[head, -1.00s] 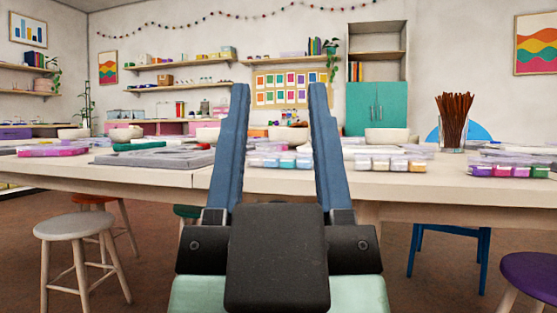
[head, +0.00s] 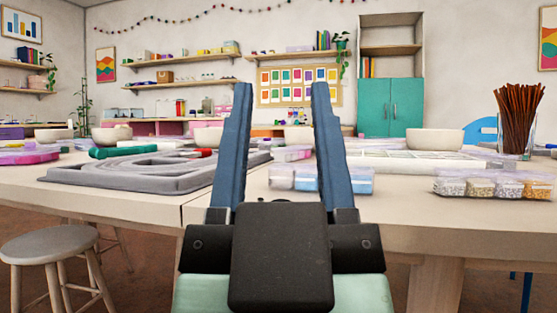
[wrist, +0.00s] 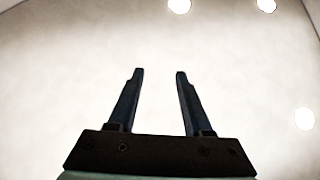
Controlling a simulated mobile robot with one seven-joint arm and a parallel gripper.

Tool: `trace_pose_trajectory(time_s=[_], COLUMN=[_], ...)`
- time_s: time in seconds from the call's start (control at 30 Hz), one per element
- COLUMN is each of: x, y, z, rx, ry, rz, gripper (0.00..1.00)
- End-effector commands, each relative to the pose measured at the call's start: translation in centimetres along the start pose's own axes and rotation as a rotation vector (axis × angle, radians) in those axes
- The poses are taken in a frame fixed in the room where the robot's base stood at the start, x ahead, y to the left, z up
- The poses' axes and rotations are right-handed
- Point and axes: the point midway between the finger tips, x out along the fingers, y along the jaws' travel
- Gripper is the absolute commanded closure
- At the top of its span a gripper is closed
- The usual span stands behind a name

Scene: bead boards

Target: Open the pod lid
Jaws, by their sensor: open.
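Two clear-lidded bead pod boxes stand near the front edge of the table. One pod box (head: 350,181) with pale and blue compartments is partly hidden behind my gripper (head: 282,92). The other pod box (head: 495,187), with silver, gold and orange compartments, is at the right. Their lids look shut, but which pod the task means I cannot tell. My gripper is open and empty, with its blue fingers pointing up in front of the table, touching nothing. In the wrist view the open fingers (wrist: 158,72) show only against the ceiling.
The long pale table (head: 120,203) spans the view. A grey bead board (head: 130,180) lies at left. A jar of brown sticks (head: 518,120) stands at right, near a white bowl (head: 434,139). A stool (head: 52,246) stands at front left.

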Motion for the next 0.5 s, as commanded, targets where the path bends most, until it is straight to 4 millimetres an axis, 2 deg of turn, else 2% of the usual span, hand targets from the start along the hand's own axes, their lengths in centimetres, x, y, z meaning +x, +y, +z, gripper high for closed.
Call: trace_pose_trajectory(time_s=[0.33, 0.5], x=[0.0, 1.1], y=[0.0, 0.0], z=[0.0, -1.1], rx=[0.000, 0.001], ry=[0.001, 0.001], rz=[0.000, 0.000], gripper=[0.52, 0.82])
